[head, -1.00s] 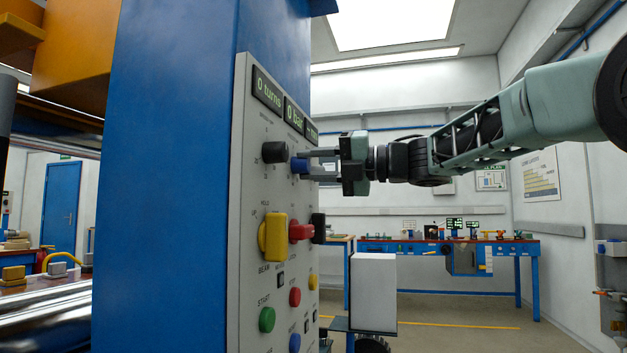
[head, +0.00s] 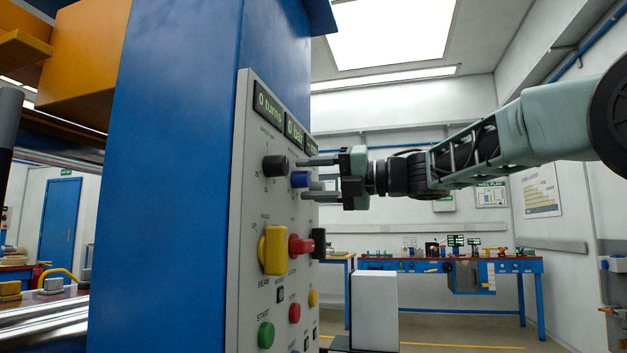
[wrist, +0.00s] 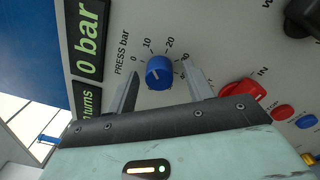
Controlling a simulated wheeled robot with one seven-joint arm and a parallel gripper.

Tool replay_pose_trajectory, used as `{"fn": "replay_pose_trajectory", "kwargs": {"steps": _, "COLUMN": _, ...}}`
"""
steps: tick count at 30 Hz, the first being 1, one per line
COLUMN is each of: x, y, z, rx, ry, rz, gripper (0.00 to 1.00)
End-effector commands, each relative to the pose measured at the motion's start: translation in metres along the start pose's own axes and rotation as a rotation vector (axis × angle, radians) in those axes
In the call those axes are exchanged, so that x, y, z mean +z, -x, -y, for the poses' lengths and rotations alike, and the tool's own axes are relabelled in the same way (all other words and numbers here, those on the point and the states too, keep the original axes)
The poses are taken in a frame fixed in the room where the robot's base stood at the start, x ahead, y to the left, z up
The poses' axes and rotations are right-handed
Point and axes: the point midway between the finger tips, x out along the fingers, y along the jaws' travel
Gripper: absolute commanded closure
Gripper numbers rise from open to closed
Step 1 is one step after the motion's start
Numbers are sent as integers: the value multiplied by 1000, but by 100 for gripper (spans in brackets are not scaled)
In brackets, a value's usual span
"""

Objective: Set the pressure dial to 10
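The pressure dial is a blue knob (wrist: 159,72) on the grey panel, labelled PRESS bar with marks 0, 10, 20 and 30 around it. Its pale pointer line is small, and its exact setting is hard to read. The dial (head: 299,179) also shows in the head view. The pressure display (wrist: 90,38) reads "0 bar". My gripper (head: 311,178) is open and faces the panel. In the wrist view its fingers (wrist: 161,80) stand on either side of the dial with visible gaps. One finger partly covers the mark near 30.
A black knob (head: 275,166) sits left of the dial in the head view. Yellow (head: 273,250) and red (head: 300,245) switches, with several push buttons, lie below. A blue column (head: 170,180) stands left of the panel.

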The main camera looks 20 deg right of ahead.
Motion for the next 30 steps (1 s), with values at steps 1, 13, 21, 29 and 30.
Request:
{"fn": "replay_pose_trajectory", "kwargs": {"steps": 1, "x": 0, "y": 0, "z": 0, "rx": 0, "ry": 0, "rz": 0, "gripper": 48}}
{"fn": "replay_pose_trajectory", "kwargs": {"steps": 13, "x": 1, "y": 42, "z": 0, "rx": -2, "ry": 1, "rz": 4, "gripper": 48}}
{"fn": "replay_pose_trajectory", "kwargs": {"steps": 21, "x": 1, "y": 107, "z": 0, "rx": -2, "ry": 1, "rz": 5, "gripper": 48}}
{"fn": "replay_pose_trajectory", "kwargs": {"steps": 29, "x": 0, "y": 156, "z": 1, "rx": -2, "ry": 0, "rz": 3, "gripper": 48}}
{"fn": "replay_pose_trajectory", "kwargs": {"steps": 30, "x": 0, "y": 161, "z": 1, "rx": -1, "ry": 0, "rz": 2, "gripper": 48}}
